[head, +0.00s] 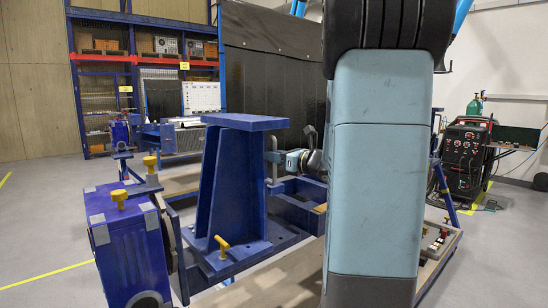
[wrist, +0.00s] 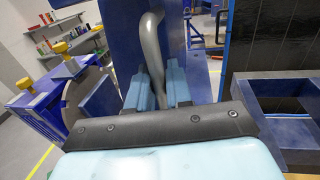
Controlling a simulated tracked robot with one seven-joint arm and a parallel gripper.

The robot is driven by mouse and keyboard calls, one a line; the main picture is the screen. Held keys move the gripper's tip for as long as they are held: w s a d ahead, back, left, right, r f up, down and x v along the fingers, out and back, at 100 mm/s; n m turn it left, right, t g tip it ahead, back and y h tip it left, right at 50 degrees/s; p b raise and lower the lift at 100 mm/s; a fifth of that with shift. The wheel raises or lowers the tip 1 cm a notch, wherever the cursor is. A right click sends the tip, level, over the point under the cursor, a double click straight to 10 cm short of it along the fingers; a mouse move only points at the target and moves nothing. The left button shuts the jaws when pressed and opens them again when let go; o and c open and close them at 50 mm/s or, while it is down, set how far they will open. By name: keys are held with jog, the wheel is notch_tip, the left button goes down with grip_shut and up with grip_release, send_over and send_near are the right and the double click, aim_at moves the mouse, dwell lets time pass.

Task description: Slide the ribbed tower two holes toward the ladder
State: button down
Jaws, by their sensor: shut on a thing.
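The ribbed tower (head: 228,180) is a tall blue upright with a flat top plate, standing on a blue base plate in the head view. A yellow-headed pin (head: 221,243) stands in that base plate at the front. A grey curved handle (wrist: 150,48) is on the tower's side in the wrist view. My gripper (wrist: 160,88) is shut on this handle; the fingers are on either side of it. In the head view my gripper (head: 284,160) reaches the tower from the right. My arm hides much of the right side there. I cannot pick out the ladder for sure.
A blue frame with rectangular openings (head: 300,203) lies beside the tower, also visible in the wrist view (wrist: 288,104). A blue drive box (head: 130,250) with a yellow knob (head: 119,197) stands front left. A welding machine (head: 465,158) stands far right. The floor at left is clear.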

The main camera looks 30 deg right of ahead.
jog(key=w+d, duration=0.2)
jog(key=d, duration=0.7)
jog(key=shift+d, duration=0.4)
jog(key=c, duration=1.2)
grip_release()
jog(key=shift+c, duration=0.2)
jog(key=shift+s, duration=0.15)
jog(key=v, duration=1.3)
jog(key=shift+s+d, duration=0.2)
jog(key=shift+s, duration=0.05)
jog(key=shift+a+f, duration=0.1)
jog(key=shift+a, duration=0.05)
